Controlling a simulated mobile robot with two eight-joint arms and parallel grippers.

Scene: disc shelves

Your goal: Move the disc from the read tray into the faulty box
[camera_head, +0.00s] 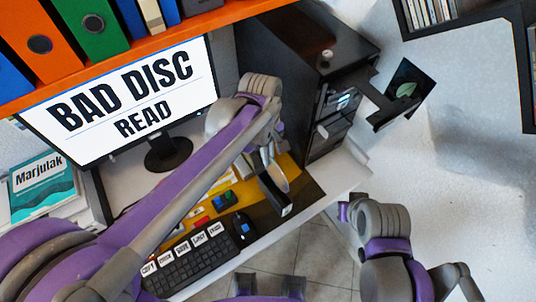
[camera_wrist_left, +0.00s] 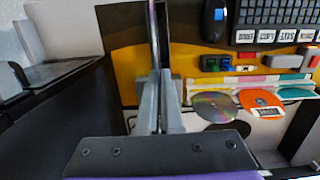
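My left gripper (camera_head: 277,190) is over the desk in front of the black disc tower (camera_head: 310,75). In the left wrist view its fingers (camera_wrist_left: 160,75) are close together around a thin disc (camera_wrist_left: 153,30) seen edge-on. The disc stands upright, and in the head view it is a narrow pale shape (camera_head: 281,174) by the fingers. Slots and trays (camera_head: 343,102) show on the tower's front; I cannot tell which is the read tray. A black open box with a green leaf mark (camera_head: 405,92) sticks out to the right of the tower; no label for faulty is legible.
The monitor (camera_head: 130,95) reads "BAD DISC READ". A keyboard (camera_head: 190,258) and mouse (camera_head: 243,228) lie on the desk. A silver disc (camera_wrist_left: 217,106) and an orange disc (camera_wrist_left: 262,103) lie beside the yellow mat. The floor at right is clear.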

